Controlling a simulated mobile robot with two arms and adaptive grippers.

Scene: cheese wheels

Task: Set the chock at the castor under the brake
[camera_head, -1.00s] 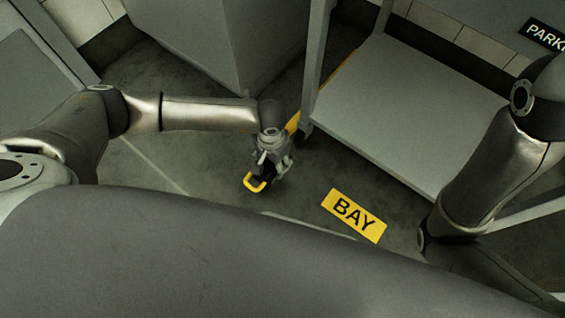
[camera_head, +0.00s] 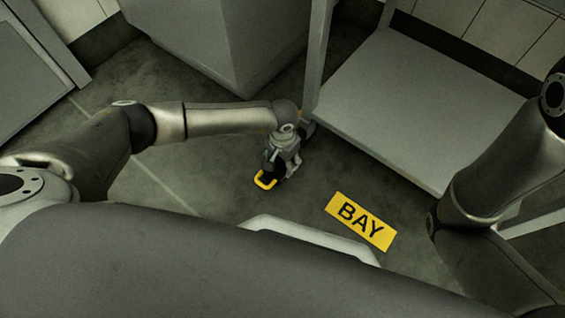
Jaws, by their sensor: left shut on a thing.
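My left gripper (camera_head: 281,166) points down at the floor, shut on the chock (camera_head: 264,181). The chock is a small dark block with a yellow looped handle; the fingers hide part of it. Whether it touches the floor I cannot tell. The cart (camera_head: 415,105) is grey with a low flat deck and upright posts. A dark castor (camera_head: 307,129) shows under its near left corner, just right of and behind my left gripper, partly covered by my wrist. A gap shows between chock and castor. No brake can be made out. My right arm is at the right, its gripper out of view.
A yellow BAY sign (camera_head: 361,221) lies on the floor in front of the cart. A grey cabinet (camera_head: 220,40) stands behind my left forearm, another unit (camera_head: 28,75) at far left. Bare floor (camera_head: 225,188) lies left of the chock.

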